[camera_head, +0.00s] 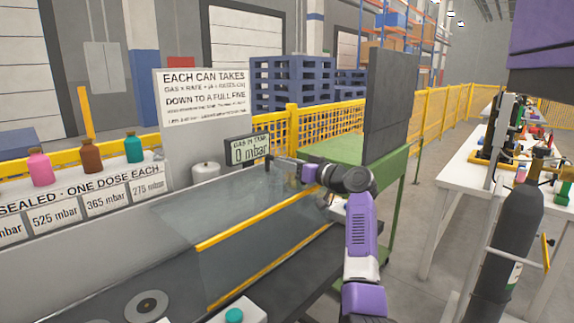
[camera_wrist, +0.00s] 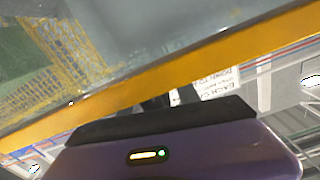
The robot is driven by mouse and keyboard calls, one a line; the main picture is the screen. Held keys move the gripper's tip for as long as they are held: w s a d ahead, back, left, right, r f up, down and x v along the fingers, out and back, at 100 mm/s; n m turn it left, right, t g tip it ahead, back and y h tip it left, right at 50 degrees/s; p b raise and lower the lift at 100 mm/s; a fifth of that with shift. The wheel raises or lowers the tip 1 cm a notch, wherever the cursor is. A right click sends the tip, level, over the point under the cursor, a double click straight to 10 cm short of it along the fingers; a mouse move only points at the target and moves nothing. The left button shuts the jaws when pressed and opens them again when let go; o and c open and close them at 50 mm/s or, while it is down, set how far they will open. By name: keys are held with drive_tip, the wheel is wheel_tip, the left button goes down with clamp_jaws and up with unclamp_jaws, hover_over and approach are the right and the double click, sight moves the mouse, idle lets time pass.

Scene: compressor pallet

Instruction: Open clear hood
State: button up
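The clear hood (camera_head: 260,239) is a see-through cover over the grey bench, with yellow strips along its upper front edge and its lower edge. It looks lowered over the bench. My gripper (camera_head: 272,161) is at the hood's far right end, near the end of the upper yellow strip; I cannot tell whether it touches. In the wrist view a yellow strip (camera_wrist: 200,68) of the hood crosses diagonally, close in front of my purple gripper body, with clear panel above it. Dark finger parts show only partly behind the strip, so their opening is hidden.
A display reading 0 mbar (camera_head: 249,150) and a white sign (camera_head: 204,97) stand behind the hood. Coloured bottles (camera_head: 90,156) line the back left. A green cart (camera_head: 385,170) with a dark upright panel is just right of my gripper. A dark gas cylinder (camera_head: 508,240) stands at right.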

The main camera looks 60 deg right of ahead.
sight(307, 185)
drive_tip(key=shift+v, duration=3.9)
